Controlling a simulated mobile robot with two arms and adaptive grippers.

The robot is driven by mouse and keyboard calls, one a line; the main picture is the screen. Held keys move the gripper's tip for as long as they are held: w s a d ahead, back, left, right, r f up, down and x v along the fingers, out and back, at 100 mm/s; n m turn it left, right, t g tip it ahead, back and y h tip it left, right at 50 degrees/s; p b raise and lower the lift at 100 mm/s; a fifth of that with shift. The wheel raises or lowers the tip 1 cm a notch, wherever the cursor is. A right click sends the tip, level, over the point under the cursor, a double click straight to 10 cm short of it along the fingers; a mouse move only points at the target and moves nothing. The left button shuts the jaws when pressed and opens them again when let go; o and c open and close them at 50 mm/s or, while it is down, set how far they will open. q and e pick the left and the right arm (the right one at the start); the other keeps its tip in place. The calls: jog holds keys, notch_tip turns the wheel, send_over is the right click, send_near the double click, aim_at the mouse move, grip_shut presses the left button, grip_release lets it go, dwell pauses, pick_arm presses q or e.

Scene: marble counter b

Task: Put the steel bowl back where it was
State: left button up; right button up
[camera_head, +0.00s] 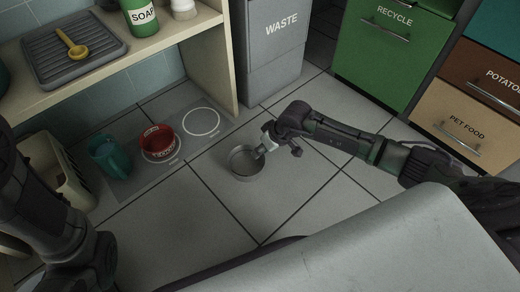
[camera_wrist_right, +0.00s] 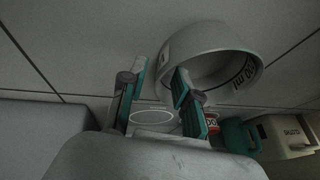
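The steel bowl (camera_head: 245,164) is on or just above the floor tiles in the middle of the head view, right of the grey mat. My right gripper (camera_head: 265,150) is at the bowl's right rim. In the right wrist view the bowl (camera_wrist_right: 222,45) shows with a volume marking in "ml". There the two teal fingers of the gripper (camera_wrist_right: 160,78) stand apart with the bowl's near wall between or beside them; a gap shows and contact is unclear. The mat (camera_head: 180,170) has an empty white ring (camera_head: 201,121). My left arm shows at the lower left; its fingers do not.
A red bowl (camera_head: 158,141) sits on the mat's other ring, with a teal jug (camera_head: 110,158) left of it. A cream crate (camera_head: 70,178) stands farther left. The shelf (camera_head: 175,38) and waste bin (camera_head: 274,50) stand behind.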

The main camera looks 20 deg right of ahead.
jog(key=p+v, duration=0.5)
jog(key=v, duration=0.5)
jog(key=shift+r+p, duration=0.15)
jog(key=shift+p, duration=0.15)
jog(key=shift+s, duration=0.1)
